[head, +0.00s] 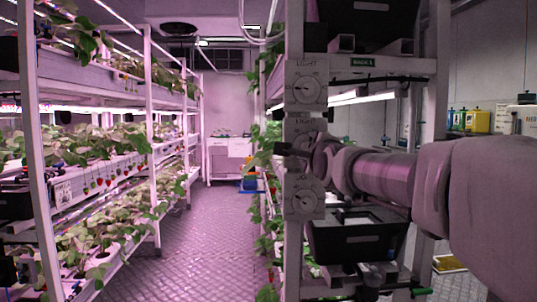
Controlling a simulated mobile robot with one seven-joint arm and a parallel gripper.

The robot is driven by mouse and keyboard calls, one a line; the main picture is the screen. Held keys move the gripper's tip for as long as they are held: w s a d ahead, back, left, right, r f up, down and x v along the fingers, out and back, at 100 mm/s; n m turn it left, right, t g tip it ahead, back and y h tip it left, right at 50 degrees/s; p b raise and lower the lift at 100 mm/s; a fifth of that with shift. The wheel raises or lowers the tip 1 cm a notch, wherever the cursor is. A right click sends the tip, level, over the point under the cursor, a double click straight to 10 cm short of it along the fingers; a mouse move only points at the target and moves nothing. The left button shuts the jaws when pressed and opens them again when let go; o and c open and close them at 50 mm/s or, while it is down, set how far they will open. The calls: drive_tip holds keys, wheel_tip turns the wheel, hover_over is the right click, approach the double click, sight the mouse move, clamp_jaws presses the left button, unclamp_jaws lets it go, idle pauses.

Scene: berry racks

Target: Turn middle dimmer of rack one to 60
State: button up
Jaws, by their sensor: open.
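My gripper (316,152) is in front of this middle plate, reaching in from the right. It is open. Its fingers are small and dark here, and I cannot tell whether they touch the knob.
A dark crate (357,238) sits on rack one just below my arm. Another rack (146,110) with strawberry plants stands on the left. The aisle floor (205,235) between them is clear, with a white cabinet (228,157) at its far end.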

drive_tip(key=s+p, duration=0.2)
drive_tip(key=s, duration=1.4)
drive_tip(key=shift+s, duration=0.35)
drive_tip(key=s+f+n+g, duration=0.6)
drive_tip(key=s+f+n, duration=0.3)
drive_tip(key=f, duration=0.4)
drive_tip(key=s+f+n+g, duration=0.6)
drive_tip(key=s+f+n, duration=0.2)
drive_tip(key=f+n, duration=0.45)
wheel_tip(320, 180, up, 21)
drive_tip(key=p, duration=2.2)
drive_tip(key=shift+s+p, duration=0.3)
drive_tip(key=shift+p, duration=0.05)
drive_tip(key=shift+d, duration=0.1)
